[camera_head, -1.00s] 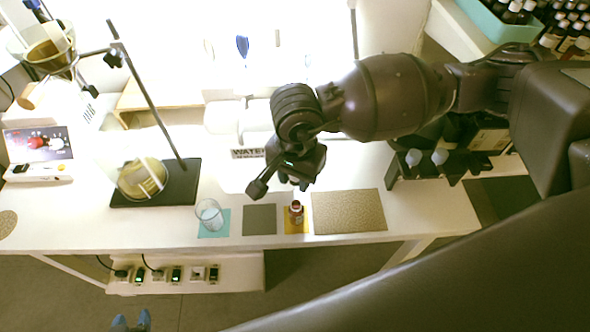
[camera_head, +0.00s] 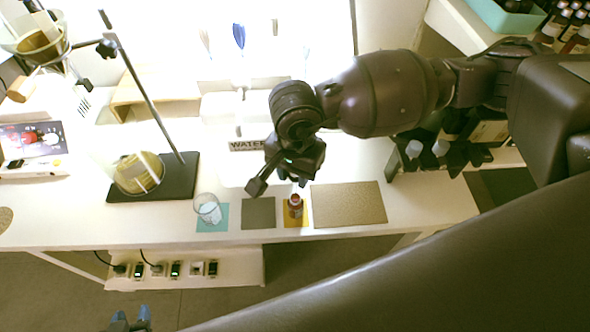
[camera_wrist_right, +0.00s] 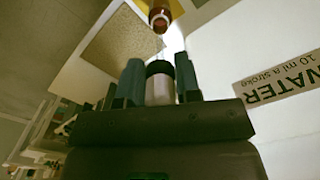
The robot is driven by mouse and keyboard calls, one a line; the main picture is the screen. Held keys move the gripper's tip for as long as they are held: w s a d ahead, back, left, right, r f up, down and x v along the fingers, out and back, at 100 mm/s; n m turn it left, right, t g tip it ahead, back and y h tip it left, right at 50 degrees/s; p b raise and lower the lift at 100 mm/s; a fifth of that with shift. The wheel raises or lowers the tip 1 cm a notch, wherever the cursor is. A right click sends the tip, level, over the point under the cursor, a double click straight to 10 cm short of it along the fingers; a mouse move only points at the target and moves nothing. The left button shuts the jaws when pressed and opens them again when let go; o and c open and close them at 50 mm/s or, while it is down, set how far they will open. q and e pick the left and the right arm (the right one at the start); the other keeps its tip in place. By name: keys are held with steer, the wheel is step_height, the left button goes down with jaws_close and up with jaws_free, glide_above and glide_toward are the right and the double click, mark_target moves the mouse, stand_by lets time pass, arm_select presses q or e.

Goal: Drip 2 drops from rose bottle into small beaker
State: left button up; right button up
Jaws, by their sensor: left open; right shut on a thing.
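The small beaker (camera_head: 207,208) is clear glass and stands on a teal square at the table's front. A small open amber bottle (camera_head: 295,206), likely the rose bottle, stands on a yellow square to its right. Its mouth also shows at the top of the right wrist view (camera_wrist_right: 158,19). My right gripper (camera_head: 296,179) is just behind and above the bottle, apart from it. In the right wrist view it is shut on a pale cylindrical piece with a black end (camera_wrist_right: 160,88). Only the blue fingertips of my left gripper (camera_head: 131,319) show, apart, at the bottom edge.
A grey square (camera_head: 258,213) lies between beaker and bottle, and a larger brown mat (camera_head: 349,205) lies to the right. A stand with a dark base (camera_head: 180,187) is at the left. A black rack (camera_head: 440,160) is at the right. A WATER label (camera_head: 250,145) is behind my right gripper.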

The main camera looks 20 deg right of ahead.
mark_target(295, 192)
arm_select(q)
steer(key=shift+f, duration=0.1)
arm_select(e)
steer(key=shift+f, duration=0.15)
arm_select(q)
step_height(295, 192, down, 6)
steer(key=s+g+b, duration=0.1)
steer(key=s+b, duration=0.1)
steer(key=b, duration=0.1)
steer(key=shift+s+b, duration=0.15)
steer(key=shift+b, duration=0.25)
arm_select(e)
steer(key=shift+f, duration=3.8)
steer(key=o, duration=0.3)
arm_select(q)
steer(key=shift+r, duration=0.2)
step_height(295, 192, up, 7)
steer(key=w+t+p, duration=0.1)
steer(key=w+p, duration=0.1)
steer(key=p, duration=0.2)
steer(key=shift+w+f, duration=0.2)
steer(key=shift+w, duration=0.1)
arm_select(e)
steer(key=shift+r, duration=4.4)
